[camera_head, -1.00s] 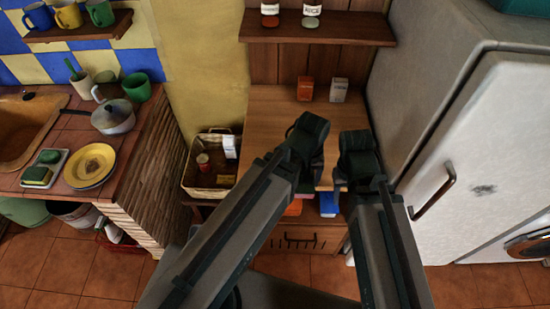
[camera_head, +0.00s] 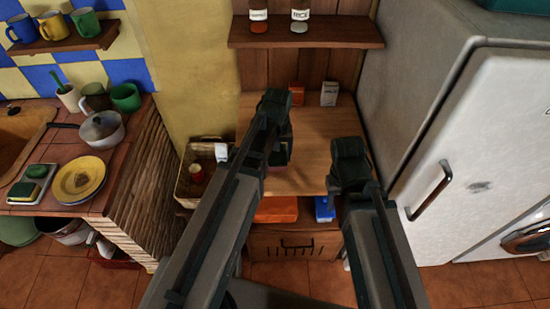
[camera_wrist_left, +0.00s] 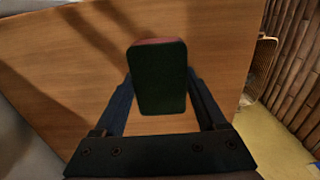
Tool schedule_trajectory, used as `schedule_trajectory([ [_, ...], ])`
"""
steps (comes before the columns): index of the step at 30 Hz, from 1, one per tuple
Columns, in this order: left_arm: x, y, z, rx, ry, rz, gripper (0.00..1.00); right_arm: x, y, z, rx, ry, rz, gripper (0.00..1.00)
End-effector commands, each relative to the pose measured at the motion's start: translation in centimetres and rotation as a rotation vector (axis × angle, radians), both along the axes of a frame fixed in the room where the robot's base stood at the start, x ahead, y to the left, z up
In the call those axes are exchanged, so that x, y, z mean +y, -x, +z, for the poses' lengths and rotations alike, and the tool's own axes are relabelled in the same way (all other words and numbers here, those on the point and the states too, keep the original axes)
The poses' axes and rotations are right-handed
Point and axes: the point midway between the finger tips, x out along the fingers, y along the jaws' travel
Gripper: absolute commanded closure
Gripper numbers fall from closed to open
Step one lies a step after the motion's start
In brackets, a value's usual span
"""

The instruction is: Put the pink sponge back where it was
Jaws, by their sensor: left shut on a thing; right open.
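The pink sponge (camera_wrist_left: 157,80) is between the fingers of my left gripper, with its dark green side facing the wrist camera and a thin pinkish edge at its top. My left gripper (camera_head: 279,152) is shut on it, above the wooden counter (camera_head: 318,140). In the head view the left arm mostly hides the sponge. In the left wrist view the bare wooden top (camera_wrist_left: 215,40) lies beyond it; I cannot tell whether they touch. My right gripper (camera_head: 349,182) is at the counter's front right; its fingers are mostly hidden.
An orange box (camera_head: 297,94) and a white carton (camera_head: 329,93) stand at the counter's back. A basket (camera_head: 190,185) is to the left, the fridge (camera_head: 450,140) to the right. A shelf with two jars is above.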

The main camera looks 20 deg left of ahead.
Motion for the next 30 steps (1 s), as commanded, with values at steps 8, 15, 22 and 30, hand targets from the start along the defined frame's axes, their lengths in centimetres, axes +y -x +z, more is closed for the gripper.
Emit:
schedule_trajectory([
  [8, 0.5, -0.6, -0.1, 0.0, 0.0, 0.0, 0.71, 0.0, 0.0, -0.1, 0.0, 0.0, 0.0, 0.5],
  [15, 1.2, -1.5, -1.9, 0.0, 0.0, 0.0, 0.71, 0.0, 0.0, -1.9, 0.0, 0.0, 0.0, 0.5],
  [22, 1.2, -1.5, -4.0, 0.0, 0.0, 0.0, 0.71, 0.0, 0.0, -4.0, 0.0, 0.0, 0.0, 0.5],
  [30, 1.2, -1.5, -3.7, 0.0, 0.0, 0.0, 0.71, 0.0, 0.0, -3.7, 0.0, 0.0, 0.0, 0.5],
])
